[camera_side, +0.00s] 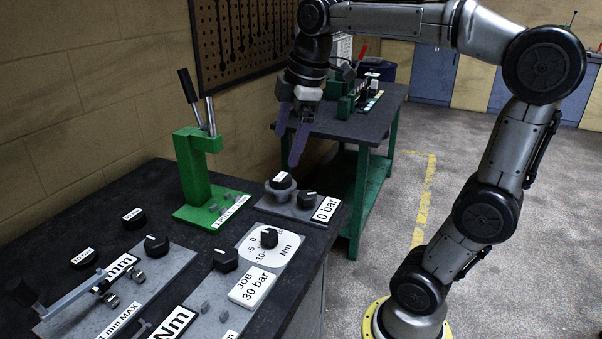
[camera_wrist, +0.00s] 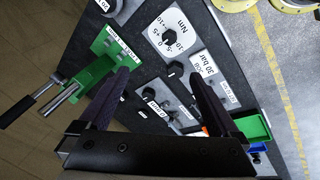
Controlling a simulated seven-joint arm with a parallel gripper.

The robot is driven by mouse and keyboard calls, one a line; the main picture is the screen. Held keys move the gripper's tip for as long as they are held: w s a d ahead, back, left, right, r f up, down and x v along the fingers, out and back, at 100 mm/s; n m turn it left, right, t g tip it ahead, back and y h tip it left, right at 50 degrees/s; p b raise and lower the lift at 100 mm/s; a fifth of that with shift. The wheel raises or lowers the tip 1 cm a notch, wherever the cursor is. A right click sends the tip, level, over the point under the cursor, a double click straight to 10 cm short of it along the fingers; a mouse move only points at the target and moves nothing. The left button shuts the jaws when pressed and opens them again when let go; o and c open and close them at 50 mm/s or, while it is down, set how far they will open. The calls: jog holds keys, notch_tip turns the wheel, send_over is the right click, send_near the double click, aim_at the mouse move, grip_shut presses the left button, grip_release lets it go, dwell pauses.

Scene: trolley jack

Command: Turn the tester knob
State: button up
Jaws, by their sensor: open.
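In the side view, a low grey block (camera_side: 291,210) on the dark bench bears a "0 bar" sign (camera_side: 326,208), a black knob (camera_side: 307,200) and a round grey fitting (camera_side: 281,186). I take this for the tester; no label names it. My gripper (camera_side: 288,150) points down above this block, fingers apart and empty, clear of the knob. In the wrist view my gripper (camera_wrist: 160,73) also shows open, with a black knob (camera_wrist: 175,68) below and between the fingers, near the "JOB 30 bar" card. The "0 bar" sign does not show there.
A white Nm dial (camera_side: 268,244) with a black pointer and the "JOB 30 bar" card (camera_side: 253,287) lie nearer the camera. A green press (camera_side: 193,170) with upright levers stands behind left. Other knobs and a measuring fixture (camera_side: 105,300) occupy the front left.

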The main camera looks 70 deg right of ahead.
jog(key=w+d+f+g, duration=0.25)
jog(key=w+d, duration=0.25)
jog(key=d, duration=0.4)
jog(key=m, duration=0.2)
send_near(306, 194)
jog(key=shift+g+y, duration=0.4)
jog(key=shift+g, duration=0.05)
jog(key=f, duration=0.8)
jog(key=shift+w+d+f, duration=0.35)
jog(key=shift+w, duration=0.05)
jog(key=c, duration=1.4)
